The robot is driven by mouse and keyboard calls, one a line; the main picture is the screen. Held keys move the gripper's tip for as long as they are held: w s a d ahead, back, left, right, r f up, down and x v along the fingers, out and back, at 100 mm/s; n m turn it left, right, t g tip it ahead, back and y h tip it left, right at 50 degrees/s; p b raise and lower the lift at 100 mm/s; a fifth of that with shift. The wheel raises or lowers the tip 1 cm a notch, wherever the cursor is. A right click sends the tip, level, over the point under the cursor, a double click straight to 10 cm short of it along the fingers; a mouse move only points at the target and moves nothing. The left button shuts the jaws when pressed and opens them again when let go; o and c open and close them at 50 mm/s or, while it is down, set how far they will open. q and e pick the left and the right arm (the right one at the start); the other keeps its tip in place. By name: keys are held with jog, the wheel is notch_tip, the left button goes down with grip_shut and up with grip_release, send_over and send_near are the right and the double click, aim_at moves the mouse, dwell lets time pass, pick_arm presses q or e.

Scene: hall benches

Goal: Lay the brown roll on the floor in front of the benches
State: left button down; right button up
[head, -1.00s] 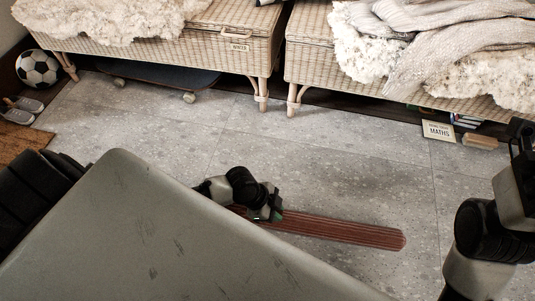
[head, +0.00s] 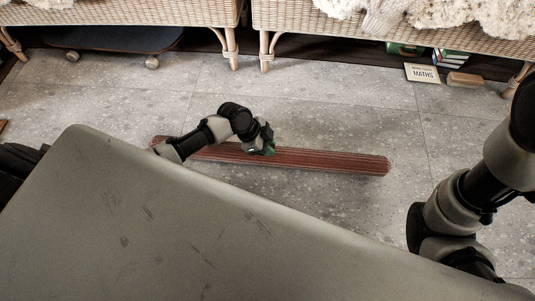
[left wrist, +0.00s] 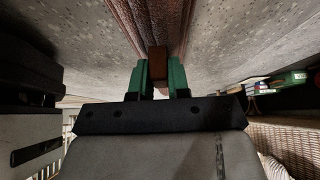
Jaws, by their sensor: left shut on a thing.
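The brown roll (head: 330,160) is a long, reddish-brown, ribbed piece stretched left to right over the grey floor, in front of the benches (head: 375,42). My left gripper (head: 268,149) is shut on it near its middle. In the left wrist view the green fingers (left wrist: 160,75) stand on either side of a small brown part of the roll (left wrist: 122,14). The roll is low and about level; I cannot tell whether it touches the floor. My arm hides part of its left half. My right arm shows at the right, but its gripper is out of view.
A skateboard (head: 115,38) lies under the left bench. A "MATHS" book (head: 422,72), a tan block (head: 465,79) and stacked books (head: 449,58) are by the right bench. The floor (head: 330,108) between roll and benches is clear. My grey body top fills the foreground.

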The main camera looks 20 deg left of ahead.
pick_arm(q)
notch_tip(320, 180, down, 4)
jog(key=b, duration=0.3)
jog(key=shift+r, duration=0.1)
jog(key=c, duration=1.1)
grip_release()
